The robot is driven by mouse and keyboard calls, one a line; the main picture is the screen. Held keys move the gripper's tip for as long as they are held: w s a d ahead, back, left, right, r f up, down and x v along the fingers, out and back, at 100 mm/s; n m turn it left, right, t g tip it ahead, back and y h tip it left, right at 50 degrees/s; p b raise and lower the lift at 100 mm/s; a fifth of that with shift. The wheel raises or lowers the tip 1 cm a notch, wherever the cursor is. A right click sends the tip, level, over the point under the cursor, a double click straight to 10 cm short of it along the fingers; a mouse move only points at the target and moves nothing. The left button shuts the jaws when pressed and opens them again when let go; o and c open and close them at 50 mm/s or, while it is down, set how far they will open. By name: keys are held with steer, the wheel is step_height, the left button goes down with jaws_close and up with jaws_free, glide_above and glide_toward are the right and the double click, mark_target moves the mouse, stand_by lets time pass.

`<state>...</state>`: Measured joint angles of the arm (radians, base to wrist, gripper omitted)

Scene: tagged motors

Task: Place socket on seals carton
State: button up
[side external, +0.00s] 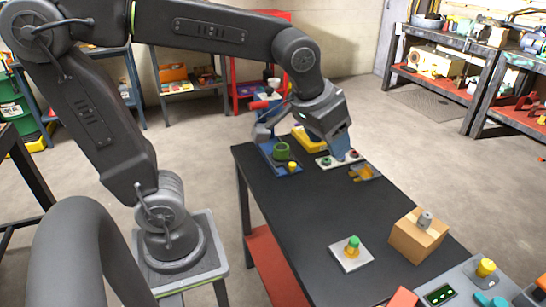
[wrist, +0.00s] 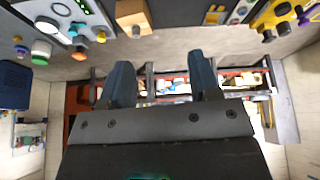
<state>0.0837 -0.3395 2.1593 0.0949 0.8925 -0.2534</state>
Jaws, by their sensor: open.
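The seals carton is most likely the brown box (side external: 415,241) on the right part of the black table. A small grey cylinder, probably the socket (side external: 425,219), stands on top of it. The carton (wrist: 131,10) and the grey piece (wrist: 136,30) also show at the top of the wrist view. My gripper (side external: 341,152) is over the far end of the table, well away from the carton. In the wrist view its two blue fingers (wrist: 162,80) are wide apart with nothing between them.
A white plate with a green and yellow part (side external: 351,254) lies left of the carton. A grey panel with knobs (side external: 470,289) is at the near right. A blue tray (side external: 275,160) and a yellow item (side external: 309,141) are near my gripper. The table's middle (side external: 310,195) is clear.

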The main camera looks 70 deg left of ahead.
steer(key=s+a+f+m, duration=0.1)
steer(key=s+f, duration=0.1)
steer(key=s, duration=0.8)
steer(key=shift+f+t, duration=0.3)
steer(key=shift+f, duration=0.05)
